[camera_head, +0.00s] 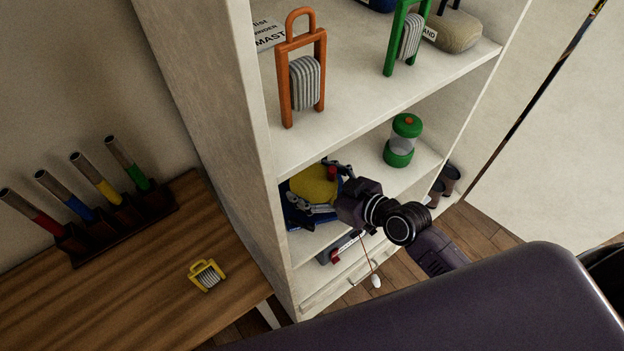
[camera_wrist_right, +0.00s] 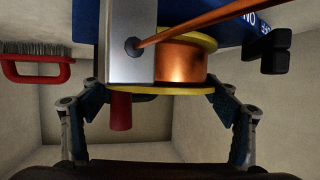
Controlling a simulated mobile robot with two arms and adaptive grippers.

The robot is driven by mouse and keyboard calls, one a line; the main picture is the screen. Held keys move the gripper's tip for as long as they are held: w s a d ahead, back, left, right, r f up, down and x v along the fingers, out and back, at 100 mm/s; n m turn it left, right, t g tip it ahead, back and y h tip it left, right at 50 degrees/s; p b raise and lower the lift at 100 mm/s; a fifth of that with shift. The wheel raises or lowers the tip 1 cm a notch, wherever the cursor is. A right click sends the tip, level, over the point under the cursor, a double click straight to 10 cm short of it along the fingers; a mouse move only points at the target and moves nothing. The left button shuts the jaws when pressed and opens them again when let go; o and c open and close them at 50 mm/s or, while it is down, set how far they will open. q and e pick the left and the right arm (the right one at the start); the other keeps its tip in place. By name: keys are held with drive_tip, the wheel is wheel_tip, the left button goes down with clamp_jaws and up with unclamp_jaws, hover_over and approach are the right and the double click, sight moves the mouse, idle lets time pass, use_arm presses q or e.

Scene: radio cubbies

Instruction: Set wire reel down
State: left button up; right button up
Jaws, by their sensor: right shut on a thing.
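The wire reel, with yellow flanges, shows in the head view (camera_head: 314,184) inside a lower cubby of the pale shelf (camera_head: 268,150). In the wrist view its copper winding (camera_wrist_right: 182,62) sits between the flanges, with a red handle (camera_wrist_right: 121,110) and a grey metal plate in front. My right gripper (camera_head: 324,188) reaches into the cubby and is shut on the reel; its fingers (camera_wrist_right: 160,92) lie on both sides of the lower flange. A blue thing (camera_head: 294,212) is close below the reel; I cannot tell whether they touch. My left gripper is not in view.
A red-handled wire brush (camera_wrist_right: 36,68) is beside the reel in the wrist view. Orange (camera_head: 303,38) and green (camera_head: 392,55) framed coils stand above. A wooden table (camera_head: 150,285) is at left, holding a yellow coil (camera_head: 206,275).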

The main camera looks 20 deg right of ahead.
drive_tip(key=o, duration=1.7)
drive_tip(key=shift+f, duration=0.1)
drive_tip(key=o, duration=0.4)
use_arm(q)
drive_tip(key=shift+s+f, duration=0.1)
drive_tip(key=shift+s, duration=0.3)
use_arm(e)
drive_tip(key=shift+r, duration=0.25)
use_arm(q)
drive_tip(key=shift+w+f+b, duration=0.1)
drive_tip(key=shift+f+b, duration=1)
drive_tip(key=shift+b, duration=0.05)
use_arm(e)
drive_tip(key=v, duration=1.2)
drive_tip(key=shift+a+f, duration=0.1)
